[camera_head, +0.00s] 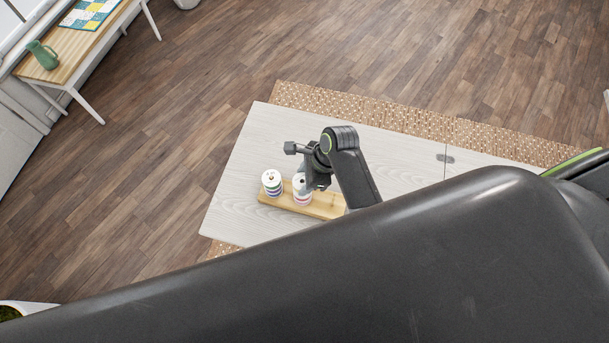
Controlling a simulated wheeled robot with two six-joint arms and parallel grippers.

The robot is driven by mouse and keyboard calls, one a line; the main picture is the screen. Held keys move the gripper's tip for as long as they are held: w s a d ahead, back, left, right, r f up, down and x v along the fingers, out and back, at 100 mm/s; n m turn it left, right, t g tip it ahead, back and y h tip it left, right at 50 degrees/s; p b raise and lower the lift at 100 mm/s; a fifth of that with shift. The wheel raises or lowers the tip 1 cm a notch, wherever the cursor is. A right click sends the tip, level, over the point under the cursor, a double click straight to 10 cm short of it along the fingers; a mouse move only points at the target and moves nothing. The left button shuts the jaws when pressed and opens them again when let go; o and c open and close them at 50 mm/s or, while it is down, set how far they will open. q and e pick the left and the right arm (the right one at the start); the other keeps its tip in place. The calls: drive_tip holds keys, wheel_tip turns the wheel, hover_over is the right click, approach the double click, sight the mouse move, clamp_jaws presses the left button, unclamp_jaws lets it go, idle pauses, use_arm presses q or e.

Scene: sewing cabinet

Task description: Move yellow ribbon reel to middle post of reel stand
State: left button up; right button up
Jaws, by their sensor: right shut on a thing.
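The wooden reel stand (325,208) lies on the pale cabinet top. A stack of ribbon reels (271,184) with white, green and purple edges sits on its left end. A second stack with white and pink edges (302,198) stands beside it, near the middle of the visible board. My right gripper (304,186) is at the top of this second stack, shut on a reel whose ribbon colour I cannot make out. I cannot tell whether that reel rests on the stack. No yellow reel shows clearly. My arm hides the stand's right end. My left gripper is not in view.
The cabinet top (245,160) is clear left of and behind the stand. A small dark handle (444,158) sits by a seam at its right. A woven rug (400,120) lies under it. A side table (75,55) with a green jug (43,55) stands far left.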

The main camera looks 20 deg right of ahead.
drive_tip(key=shift+f, duration=1)
drive_tip(key=o, duration=1)
drive_tip(key=shift+r, duration=0.1)
drive_tip(key=b+v, duration=0.1)
drive_tip(key=v, duration=1.6)
drive_tip(key=shift+r, duration=0.15)
